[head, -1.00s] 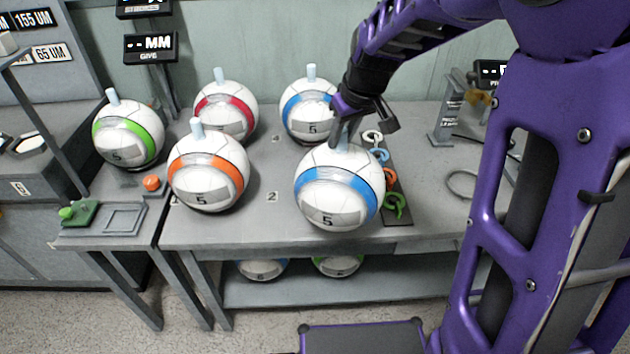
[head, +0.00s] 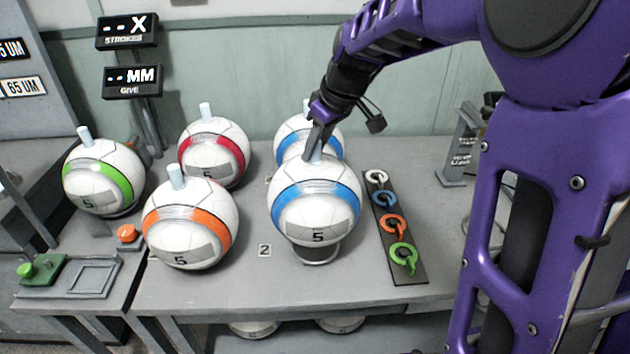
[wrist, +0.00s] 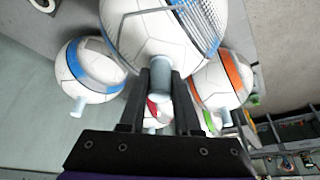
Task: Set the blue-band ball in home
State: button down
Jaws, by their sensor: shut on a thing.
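The front blue-band ball (head: 316,200) is white with a "5" label and is upright. My gripper (head: 314,155) comes down on its top. In the wrist view my gripper (wrist: 160,95) is shut on the pale peg of this ball (wrist: 158,35). A dark round seat (head: 318,256) shows directly under the ball. I cannot tell whether the ball touches it or hangs just above. A second blue-band ball (head: 308,135) stands behind, partly hidden by my gripper and the front ball. It also shows at left in the wrist view (wrist: 88,70).
An orange-band ball (head: 190,225), a red-band ball (head: 213,150) and a green-band ball (head: 104,180) stand to the left. A dark strip with coloured rings (head: 404,262) lies close on the right. The bench (head: 235,295) is clear in front.

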aim_at(320, 160)
jog(key=shift+f+b, duration=0.45)
jog(key=shift+f, duration=2.1)
jog(key=shift+f+b, duration=0.3)
jog(key=c, duration=0.6)
grip_release()
jog(key=shift+r, duration=0.2)
jog(key=p+v, duration=0.2)
jog(key=v, duration=1)
jog(key=shift+r, duration=0.1)
jog(key=shift+w, duration=0.1)
